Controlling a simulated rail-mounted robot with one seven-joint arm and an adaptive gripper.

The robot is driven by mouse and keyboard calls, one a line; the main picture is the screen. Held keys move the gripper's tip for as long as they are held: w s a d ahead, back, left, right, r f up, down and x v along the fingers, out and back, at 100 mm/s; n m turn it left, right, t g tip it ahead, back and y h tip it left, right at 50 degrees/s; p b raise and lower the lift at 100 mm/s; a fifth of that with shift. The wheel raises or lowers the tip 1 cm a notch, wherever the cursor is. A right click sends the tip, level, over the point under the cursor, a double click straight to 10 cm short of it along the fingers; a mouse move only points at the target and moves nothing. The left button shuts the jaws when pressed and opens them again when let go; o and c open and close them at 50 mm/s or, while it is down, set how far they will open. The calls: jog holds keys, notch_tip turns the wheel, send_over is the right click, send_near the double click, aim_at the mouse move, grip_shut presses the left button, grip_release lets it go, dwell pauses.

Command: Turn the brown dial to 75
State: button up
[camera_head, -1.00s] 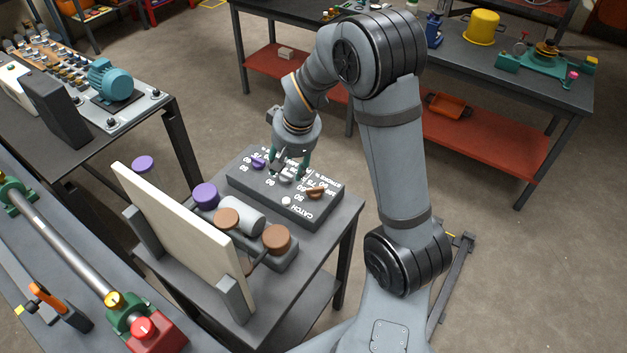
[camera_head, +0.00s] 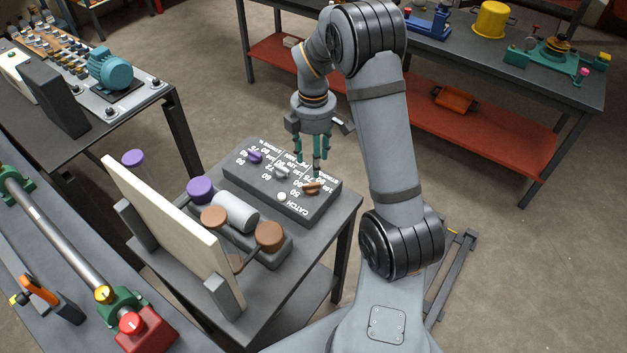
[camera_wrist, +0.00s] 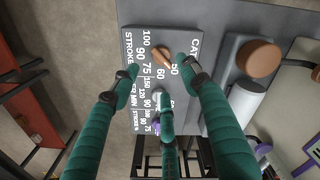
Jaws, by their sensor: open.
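The brown dial (camera_head: 312,188) sits at the right end of the dark control box (camera_head: 262,191). In the wrist view the brown dial (camera_wrist: 163,58) has an elongated knob lying diagonally, its lower end toward the 50 and 60 marks. I cannot tell its exact reading. The white numbers 50, 60, 75, 90 and 100 run around it. My gripper (camera_head: 308,167) is open and empty, its green fingers pointing down above the brown dial. In the wrist view my gripper (camera_wrist: 158,76) has its fingers spread around the dial area; contact is not seen.
Brown and purple round-topped posts stand near a grey cylinder (camera_head: 235,212) and an upright cream panel (camera_head: 172,235). The air above the box's left part is clear.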

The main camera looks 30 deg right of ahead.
aim_at(314, 184)
notch_tip(314, 184, down, 10)
jog(key=shift+r+p, duration=0.25)
jog(key=shift+p, duration=0.45)
jog(key=c, duration=0.4)
jog(key=c, duration=0.7)
